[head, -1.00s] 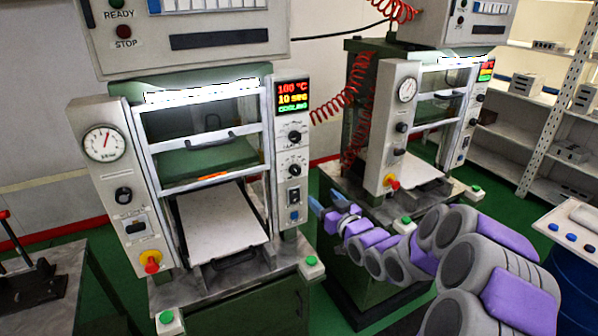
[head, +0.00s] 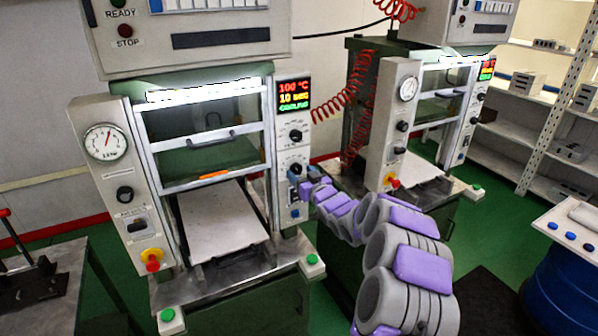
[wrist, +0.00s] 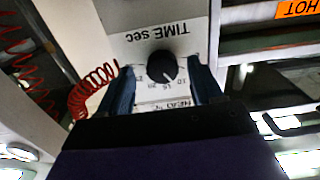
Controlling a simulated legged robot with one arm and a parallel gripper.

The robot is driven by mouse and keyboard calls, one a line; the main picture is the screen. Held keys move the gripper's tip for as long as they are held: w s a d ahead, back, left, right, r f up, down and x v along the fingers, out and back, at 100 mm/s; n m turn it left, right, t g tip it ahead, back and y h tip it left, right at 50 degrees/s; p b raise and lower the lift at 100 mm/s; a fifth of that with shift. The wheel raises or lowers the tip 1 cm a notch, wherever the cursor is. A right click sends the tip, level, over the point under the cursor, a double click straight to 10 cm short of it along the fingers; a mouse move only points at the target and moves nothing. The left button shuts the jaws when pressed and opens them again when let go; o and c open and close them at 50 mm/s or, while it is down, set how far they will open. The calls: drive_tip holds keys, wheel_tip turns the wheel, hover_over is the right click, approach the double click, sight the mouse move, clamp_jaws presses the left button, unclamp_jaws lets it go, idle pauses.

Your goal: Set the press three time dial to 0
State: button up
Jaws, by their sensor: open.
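The time dial (wrist: 162,66) is a round black knob on a white panel. In the wrist view its "TIME sec" label appears upside down and its pointer is hard to read. In the head view the dial sits low on the right panel of the nearer press (head: 293,150). That press's display (head: 294,94) reads 100 °C and 10 sec. My gripper (wrist: 163,88) is open, with one blue finger on each side of the dial in the wrist view. It also shows in the head view (head: 300,187), at the panel. I cannot tell whether the fingers touch the knob.
Another knob (head: 295,135) sits above the dial. A second press (head: 393,130) stands behind at right, with a coiled red hose (head: 343,105) between the presses. An orange HOT label (wrist: 296,9) lies near the gripper. A blue barrel (head: 565,285) stands at far right.

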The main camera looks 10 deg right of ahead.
drive_tip(key=shift+x, duration=0.9)
drive_tip(key=c, duration=1.1)
